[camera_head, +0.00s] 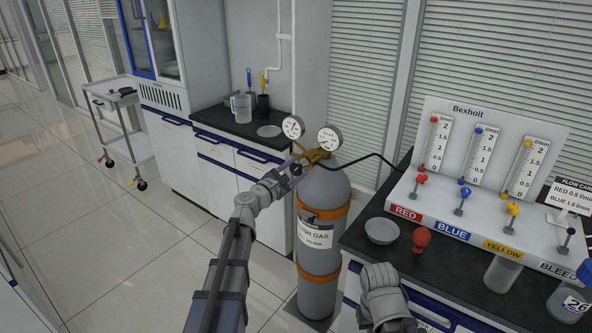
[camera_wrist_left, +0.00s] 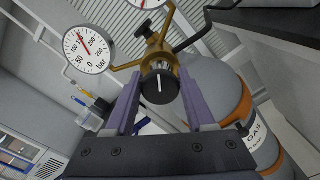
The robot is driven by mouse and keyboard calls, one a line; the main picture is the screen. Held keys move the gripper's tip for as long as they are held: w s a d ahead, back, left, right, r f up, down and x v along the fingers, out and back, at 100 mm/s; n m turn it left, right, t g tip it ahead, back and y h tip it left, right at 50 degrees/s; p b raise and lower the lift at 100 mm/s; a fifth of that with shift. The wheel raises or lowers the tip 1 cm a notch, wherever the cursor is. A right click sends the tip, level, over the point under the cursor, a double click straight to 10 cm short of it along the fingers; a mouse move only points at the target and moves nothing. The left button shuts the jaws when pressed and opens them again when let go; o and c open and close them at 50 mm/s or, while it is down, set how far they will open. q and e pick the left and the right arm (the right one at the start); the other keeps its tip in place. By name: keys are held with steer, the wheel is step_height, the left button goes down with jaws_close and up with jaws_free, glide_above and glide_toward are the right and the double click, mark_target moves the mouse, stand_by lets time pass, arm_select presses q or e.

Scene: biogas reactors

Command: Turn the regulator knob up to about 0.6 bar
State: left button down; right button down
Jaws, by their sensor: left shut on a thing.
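The regulator (camera_head: 314,154) is brass and sits on top of the grey gas cylinder (camera_head: 322,205). Its black knob (camera_wrist_left: 160,84) has a white mark that points nearly straight up in the left wrist view. My left gripper (camera_head: 292,171) is shut on the knob, with one finger on each side. Two round gauges (camera_head: 292,127) (camera_head: 330,138) stand above the regulator. The large-scale gauge in bar (camera_wrist_left: 88,50) shows in the left wrist view; the other (camera_wrist_left: 148,3) is mostly cut off there. The low-pressure reading is too small to tell. My right arm's end (camera_head: 384,292) is low at the centre right, its fingers unclear.
A black hose (camera_head: 372,158) runs from the regulator to the panel. Floor at left is clear beyond a trolley (camera_head: 112,105).

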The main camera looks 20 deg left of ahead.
arm_select(q)
steer(key=m, duration=0.6)
steer(key=shift+d+f+m, duration=0.1)
steer(key=shift+m, duration=0.2)
steer(key=m, duration=0.6)
steer(key=shift+f, duration=0.15)
steer(key=m, duration=0.6)
steer(key=shift+f+m+b, duration=0.1)
steer(key=shift+m+b, duration=0.2)
steer(key=shift+m, duration=0.1)
steer(key=m, duration=0.5)
steer(key=shift+m, duration=0.3)
steer(key=shift+c, duration=1.4)
jaws_free()
